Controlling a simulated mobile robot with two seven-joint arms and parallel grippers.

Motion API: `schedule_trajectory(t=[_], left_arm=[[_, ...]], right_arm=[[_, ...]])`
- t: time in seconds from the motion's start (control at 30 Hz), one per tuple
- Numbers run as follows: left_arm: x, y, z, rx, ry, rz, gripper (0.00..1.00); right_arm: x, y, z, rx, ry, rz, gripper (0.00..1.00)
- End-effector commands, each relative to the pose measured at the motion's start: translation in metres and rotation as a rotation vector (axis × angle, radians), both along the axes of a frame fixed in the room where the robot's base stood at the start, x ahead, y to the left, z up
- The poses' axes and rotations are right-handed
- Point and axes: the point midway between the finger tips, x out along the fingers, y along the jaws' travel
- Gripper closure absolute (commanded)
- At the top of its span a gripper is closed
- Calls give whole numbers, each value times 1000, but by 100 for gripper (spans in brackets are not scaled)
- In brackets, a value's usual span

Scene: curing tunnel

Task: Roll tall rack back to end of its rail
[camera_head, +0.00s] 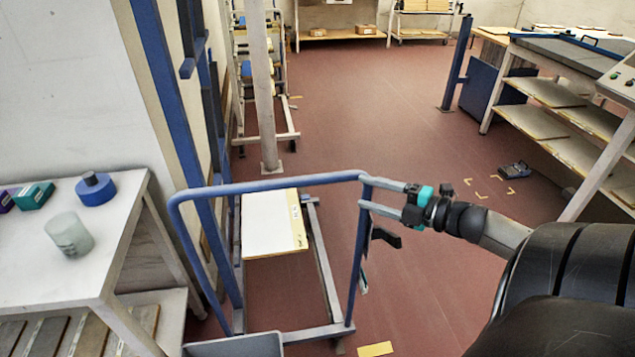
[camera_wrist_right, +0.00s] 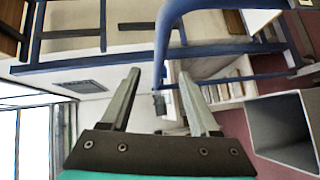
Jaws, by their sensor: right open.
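A blue tubular frame with a rounded top bar (camera_head: 265,187) stands in front of me in the head view, over a low base with rails (camera_head: 325,265). Tall blue uprights (camera_head: 165,95) rise behind its left side; I cannot tell whether they are part of the same rack. My right gripper (camera_head: 366,193) is open at the frame's right post (camera_head: 357,255), near its top corner, with one finger above the other. In the right wrist view, the blue tube (camera_wrist_right: 162,50) shows between the open fingertips (camera_wrist_right: 160,76); contact is unclear. My left gripper is out of view.
A white table (camera_head: 125,215) with a blue roll (camera_head: 95,188) and a frosted cup (camera_head: 70,235) is at left. A grey post (camera_head: 262,90) stands behind the frame. Shelving (camera_head: 545,125) lines the right. Red floor (camera_head: 370,95) is open in the middle.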

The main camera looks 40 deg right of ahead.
Motion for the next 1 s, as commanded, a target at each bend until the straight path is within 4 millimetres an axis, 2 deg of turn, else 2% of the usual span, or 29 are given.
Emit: schedule_trajectory(t=[0.1,0.4,0.8,1.0], left_arm=[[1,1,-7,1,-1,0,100],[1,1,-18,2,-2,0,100],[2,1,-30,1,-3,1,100],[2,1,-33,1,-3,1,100]], right_arm=[[19,5,-3,0,-2,1,38],[59,17,-10,0,-2,-2,38],[103,30,-16,-1,-1,-3,38],[117,34,-18,2,1,-4,38]])
